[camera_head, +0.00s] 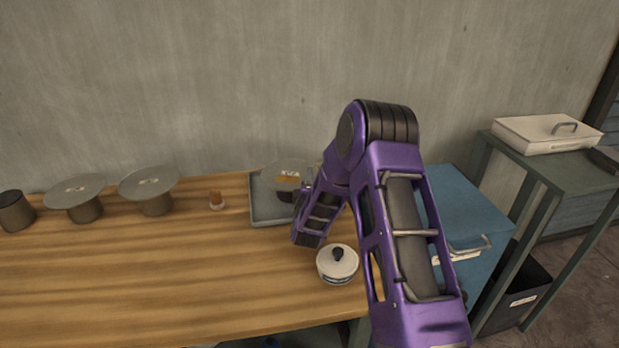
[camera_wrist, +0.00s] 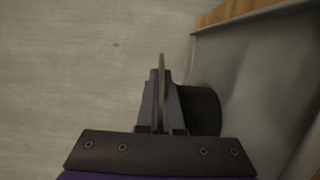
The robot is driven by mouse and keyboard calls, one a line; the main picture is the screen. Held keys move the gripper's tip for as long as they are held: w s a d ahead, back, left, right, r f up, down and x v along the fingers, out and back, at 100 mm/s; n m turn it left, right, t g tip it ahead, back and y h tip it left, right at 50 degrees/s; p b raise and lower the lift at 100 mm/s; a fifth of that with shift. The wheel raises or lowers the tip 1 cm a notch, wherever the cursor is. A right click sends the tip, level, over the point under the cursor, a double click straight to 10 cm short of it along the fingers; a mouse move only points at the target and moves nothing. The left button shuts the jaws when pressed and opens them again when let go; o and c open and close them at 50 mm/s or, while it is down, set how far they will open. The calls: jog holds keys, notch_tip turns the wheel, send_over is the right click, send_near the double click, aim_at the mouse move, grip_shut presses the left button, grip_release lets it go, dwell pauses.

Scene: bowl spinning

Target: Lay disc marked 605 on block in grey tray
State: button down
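A grey disc (camera_head: 288,174) with a small pale label and an orange patch is over the grey tray (camera_head: 262,207) at the table's back; its number is too small to read. In the wrist view the disc (camera_wrist: 162,68) is edge-on, a thin line between the fingers of my gripper (camera_wrist: 160,88), which is shut on it. A dark round block (camera_wrist: 203,108) stands beside the fingers, by the tray surface (camera_wrist: 262,80). I cannot tell whether disc and block touch. In the head view my purple arm hides much of the gripper and the tray's right side.
Two more grey discs (camera_head: 75,190) (camera_head: 149,182) lie on dark blocks at left, next to a bare dark block (camera_head: 15,212). A lidded white pot (camera_head: 338,264) is near my arm. The front left table is clear.

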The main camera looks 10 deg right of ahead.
jog(key=shift+f+b, duration=0.2)
jog(key=shift+b, duration=0.1)
jog(key=c, duration=1.1)
grip_release()
jog(key=shift+r, duration=0.15)
jog(key=shift+r+p, duration=0.2)
jog(key=shift+p, duration=0.2)
jog(key=v, duration=1.2)
